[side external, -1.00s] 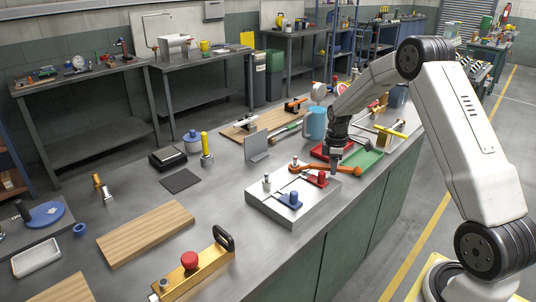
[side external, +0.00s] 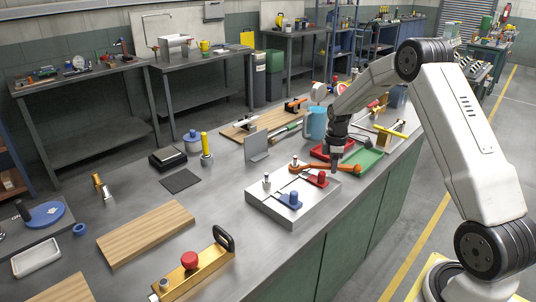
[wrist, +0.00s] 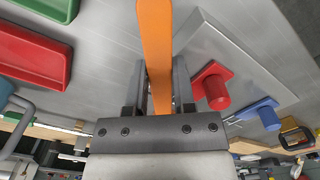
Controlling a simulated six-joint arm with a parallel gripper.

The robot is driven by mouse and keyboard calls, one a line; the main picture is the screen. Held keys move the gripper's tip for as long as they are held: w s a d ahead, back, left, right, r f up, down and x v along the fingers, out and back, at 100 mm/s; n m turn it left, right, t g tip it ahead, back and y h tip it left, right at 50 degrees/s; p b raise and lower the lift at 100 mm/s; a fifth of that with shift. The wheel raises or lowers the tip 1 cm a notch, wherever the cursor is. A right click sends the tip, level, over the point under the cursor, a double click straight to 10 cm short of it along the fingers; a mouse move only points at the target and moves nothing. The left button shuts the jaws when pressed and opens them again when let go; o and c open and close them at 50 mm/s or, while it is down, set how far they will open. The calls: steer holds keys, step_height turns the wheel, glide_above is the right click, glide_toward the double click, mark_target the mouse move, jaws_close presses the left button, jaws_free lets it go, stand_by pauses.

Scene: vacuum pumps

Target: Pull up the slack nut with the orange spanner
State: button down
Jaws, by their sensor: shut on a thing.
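The orange spanner (side external: 312,170) is held level above the back edge of a metal block (side external: 276,208). My gripper (side external: 336,170) is shut on its handle. In the wrist view the orange handle (wrist: 155,40) runs between my two fingers (wrist: 160,90). The spanner's left head is at a small fitting at the block's back corner; whether it is seated around a nut is too small to tell. The block carries a red knob (side external: 322,179), a blue knob (side external: 294,200) and a silver post (side external: 267,181). The red knob (wrist: 212,88) and blue knob (wrist: 263,113) also show in the wrist view.
A blue mug (side external: 316,122) and an upright grey plate (side external: 256,146) stand farther back. A wooden board (side external: 145,233) lies left.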

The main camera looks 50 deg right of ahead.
steer(key=shift+w+d+n, duration=0.2)
steer(key=shift+w+n, duration=0.2)
steer(key=shift+n, duration=0.1)
stand_by(1.0)
steer(key=shift+s+a+r+m, duration=0.1)
steer(key=shift+s+a+m, duration=0.3)
steer(key=shift+a+m, duration=0.25)
stand_by(0.3)
steer(key=shift+d+r, duration=0.1)
steer(key=shift+r, duration=0.8)
stand_by(0.6)
steer(key=shift+s+r, duration=0.15)
stand_by(0.6)
steer(key=shift+d+r, duration=0.1)
steer(key=shift+r, duration=1.45)
stand_by(1.0)
steer(key=shift+r, duration=1.35)
